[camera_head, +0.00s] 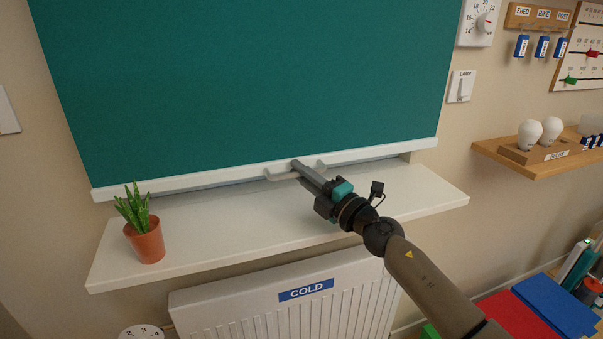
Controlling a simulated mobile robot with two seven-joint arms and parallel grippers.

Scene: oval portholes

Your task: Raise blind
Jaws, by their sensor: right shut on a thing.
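The teal blind (250,80) is lowered, with its white bottom rail (205,181) just above the white window sill (255,222). A pale grey handle (281,176) is fixed at the middle of the rail. My right gripper (298,167) reaches in from the lower right, with its fingers shut on the handle and covering part of it. My left gripper is not in view.
A potted plant (149,240) stands on the sill's left end. A radiator (290,310) with a COLD label is below the sill. A wooden shelf (500,155) with bulbs, a lamp switch (461,87) and a dial (479,22) are on the right wall.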

